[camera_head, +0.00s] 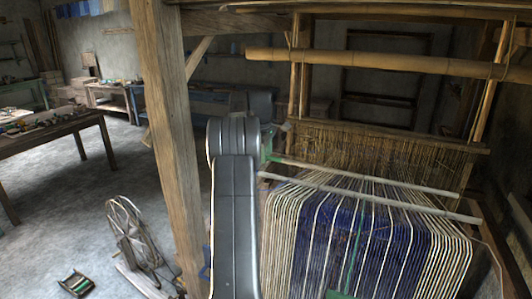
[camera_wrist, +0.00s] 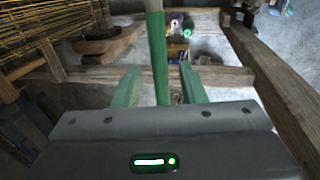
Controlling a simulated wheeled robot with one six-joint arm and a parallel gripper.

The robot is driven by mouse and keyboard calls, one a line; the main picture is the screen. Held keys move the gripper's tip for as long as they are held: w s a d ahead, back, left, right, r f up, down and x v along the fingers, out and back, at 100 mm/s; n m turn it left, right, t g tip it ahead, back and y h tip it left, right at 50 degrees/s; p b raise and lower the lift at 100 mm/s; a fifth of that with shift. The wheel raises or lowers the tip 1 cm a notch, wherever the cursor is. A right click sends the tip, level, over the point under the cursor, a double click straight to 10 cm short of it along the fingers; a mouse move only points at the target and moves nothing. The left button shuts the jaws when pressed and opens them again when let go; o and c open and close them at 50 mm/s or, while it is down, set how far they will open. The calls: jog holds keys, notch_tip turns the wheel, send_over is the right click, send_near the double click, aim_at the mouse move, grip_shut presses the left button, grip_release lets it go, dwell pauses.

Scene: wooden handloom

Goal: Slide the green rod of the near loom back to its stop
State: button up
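In the wrist view, a green rod (camera_wrist: 157,45) runs down from the top edge into the space between the two green fingers of my gripper (camera_wrist: 160,86). The fingers stand apart, with a visible gap on each side of the rod, so my gripper is open around or just behind it; the depth is hard to tell. In the head view, my gripper (camera_head: 268,145) is partly hidden by my grey arm, at the left side of the near loom (camera_head: 390,134). A thin green upright piece (camera_head: 353,256) shows over the blue warp; I cannot tell whether it is the same rod.
A thick wooden post (camera_head: 168,130) stands just left of my arm. Two pale sticks (camera_head: 385,198) cross the warp to the right. Wooden beams (camera_wrist: 265,60) flank my gripper in the wrist view. Open floor (camera_head: 65,195) lies at the left, with a wooden winder (camera_head: 130,230).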

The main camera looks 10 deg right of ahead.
jog(key=shift+c, duration=0.5)
grip_shut()
jog(key=s+a+r+b, duration=0.3)
jog(key=s+a, duration=0.4)
jog(key=s, duration=0.4)
jog(key=shift+a+r, duration=0.25)
jog(key=shift+r, duration=0.35)
